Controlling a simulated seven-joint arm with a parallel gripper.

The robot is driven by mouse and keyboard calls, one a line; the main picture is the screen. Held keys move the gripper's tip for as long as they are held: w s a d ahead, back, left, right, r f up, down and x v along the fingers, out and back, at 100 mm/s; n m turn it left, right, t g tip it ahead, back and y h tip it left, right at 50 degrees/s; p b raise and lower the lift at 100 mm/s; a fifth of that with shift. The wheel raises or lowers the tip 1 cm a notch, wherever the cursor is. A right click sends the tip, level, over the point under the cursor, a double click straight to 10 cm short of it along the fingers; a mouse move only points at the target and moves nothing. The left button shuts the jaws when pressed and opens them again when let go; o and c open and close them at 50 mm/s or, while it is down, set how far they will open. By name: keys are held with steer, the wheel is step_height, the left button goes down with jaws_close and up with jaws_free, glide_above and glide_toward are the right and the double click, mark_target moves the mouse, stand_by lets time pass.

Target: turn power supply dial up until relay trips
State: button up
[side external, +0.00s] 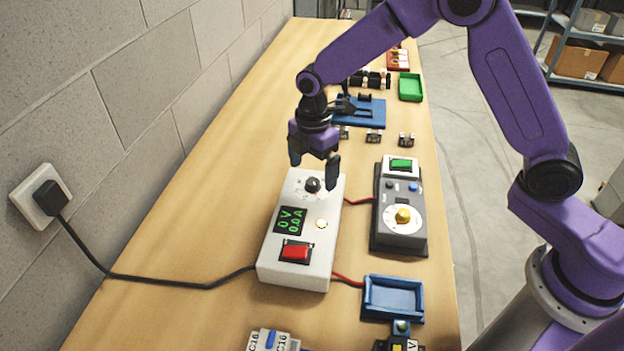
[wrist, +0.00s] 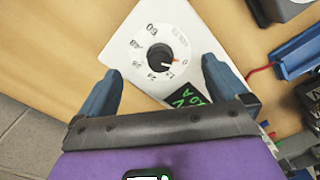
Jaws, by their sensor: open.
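The power supply (side external: 330,207) is a white box on the bench. Its black dial (side external: 312,185) sits at the far end, and its green display (side external: 290,220) reads 0 V and 0.0 A. My gripper (side external: 314,166) is open just above the dial, fingers pointing down. In the wrist view, the dial (wrist: 160,57) has a numbered ring and lies between the open fingers, with no visible contact. A grey box (side external: 386,238) with a yellow knob and a green button stands to the right; I cannot tell whether it is the relay.
A red switch (side external: 295,251) and a small round light (side external: 321,224) are on the supply. Red wires run from it to the right. A black cord (side external: 180,283) runs to the wall outlet (side external: 38,195). A blue tray (side external: 392,299) lies nearby; bare bench is at left.

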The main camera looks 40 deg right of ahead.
mark_target(313, 184)
steer(key=shift+f, duration=1.2)
